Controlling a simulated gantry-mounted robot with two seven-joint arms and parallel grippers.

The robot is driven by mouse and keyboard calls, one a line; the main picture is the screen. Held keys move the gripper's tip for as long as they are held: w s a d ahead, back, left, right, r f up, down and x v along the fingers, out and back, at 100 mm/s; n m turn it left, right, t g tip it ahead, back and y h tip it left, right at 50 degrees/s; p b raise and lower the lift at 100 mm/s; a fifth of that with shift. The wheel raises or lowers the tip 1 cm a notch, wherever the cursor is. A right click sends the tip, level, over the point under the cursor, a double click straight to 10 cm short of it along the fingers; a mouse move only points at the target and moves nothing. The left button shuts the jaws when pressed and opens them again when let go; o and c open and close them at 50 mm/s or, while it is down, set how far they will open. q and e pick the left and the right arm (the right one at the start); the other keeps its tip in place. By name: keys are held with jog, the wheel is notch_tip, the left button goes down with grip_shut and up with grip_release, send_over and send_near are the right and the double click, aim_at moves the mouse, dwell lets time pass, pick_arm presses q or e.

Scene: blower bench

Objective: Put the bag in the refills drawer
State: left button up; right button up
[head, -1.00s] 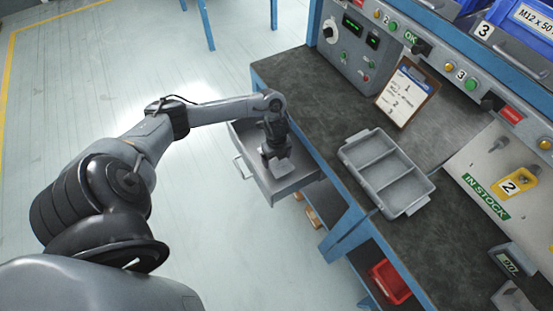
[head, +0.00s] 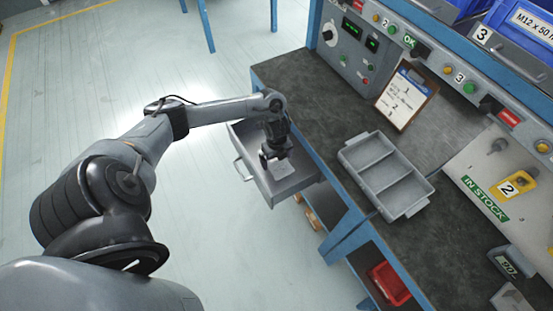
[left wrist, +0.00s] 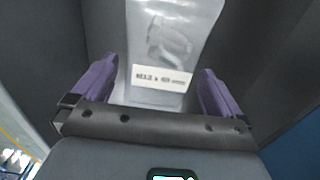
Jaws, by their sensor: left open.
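The clear plastic bag (left wrist: 165,45) with a printed white label lies flat in the open grey drawer (head: 298,187) under the bench's left end. It shows as a pale patch (head: 284,168) on the drawer floor in the head view. My left gripper (head: 273,154) points down into the drawer over the bag. In the left wrist view my left gripper (left wrist: 156,82) is open, its purple fingers on either side of the bag with gaps to it. No drawer label can be read. My right gripper is out of view.
A red bin (head: 389,283) sits on a lower shelf. The floor left of the drawer is clear.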

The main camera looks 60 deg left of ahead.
pick_arm(q)
notch_tip(320, 180, up, 11)
jog(key=p, duration=0.4)
jog(key=shift+p, duration=0.4)
jog(key=shift+f, duration=0.1)
